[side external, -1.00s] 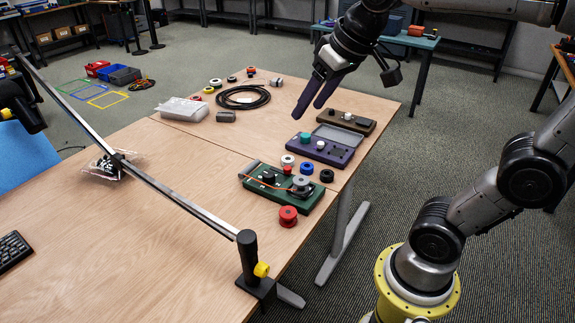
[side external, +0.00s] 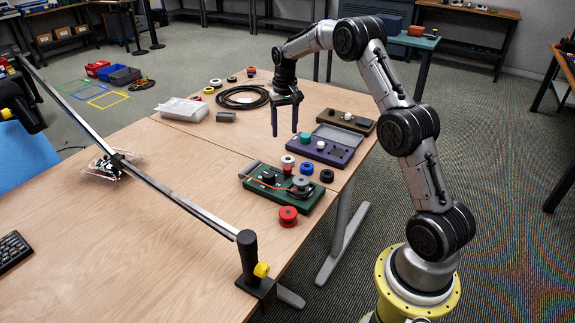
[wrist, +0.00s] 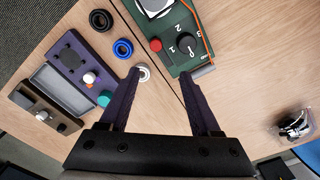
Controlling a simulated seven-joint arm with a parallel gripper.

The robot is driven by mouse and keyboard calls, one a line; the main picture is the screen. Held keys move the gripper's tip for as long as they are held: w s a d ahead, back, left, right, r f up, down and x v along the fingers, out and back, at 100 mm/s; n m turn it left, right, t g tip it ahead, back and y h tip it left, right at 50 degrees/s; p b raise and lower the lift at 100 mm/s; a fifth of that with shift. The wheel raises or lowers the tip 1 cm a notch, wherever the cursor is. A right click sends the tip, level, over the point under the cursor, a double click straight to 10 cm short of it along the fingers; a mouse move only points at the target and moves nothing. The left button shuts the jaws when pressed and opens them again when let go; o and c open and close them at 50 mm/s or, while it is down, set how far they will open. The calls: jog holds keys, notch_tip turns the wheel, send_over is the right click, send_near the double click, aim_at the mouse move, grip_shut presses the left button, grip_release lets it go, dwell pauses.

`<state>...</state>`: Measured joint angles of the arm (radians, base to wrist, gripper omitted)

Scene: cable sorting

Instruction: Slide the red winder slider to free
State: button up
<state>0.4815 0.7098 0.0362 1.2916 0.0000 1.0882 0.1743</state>
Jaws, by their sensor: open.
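The green winder box (side external: 290,200) lies near the table's right edge, with a grey spool, a black knob (side external: 268,177) and an orange cable on top. A small red piece (side external: 287,170), apparently the red slider, stands at its far edge; it also shows in the wrist view (wrist: 155,45), beside the black knob and printed numbers. I cannot read its slider position. My gripper (side external: 284,130) is open and empty, fingers pointing down, above the table beyond the winder box. In the wrist view my gripper (wrist: 161,80) has its fingertips spread, with the box (wrist: 176,62) ahead of them.
A purple box (side external: 335,158) with a teal knob and a brown box (side external: 362,127) stand to the right. White (side external: 288,160), blue (side external: 307,168) and black (side external: 326,176) rings lie close by. A red spool (side external: 288,216) sits in front.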

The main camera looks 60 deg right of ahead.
aim_at(287, 168)
jog(key=f, duration=1.4)
jog(key=shift+s+d+f, duration=0.3)
jog(key=shift+d, duration=0.05)
grip_shut()
dwell(0.9)
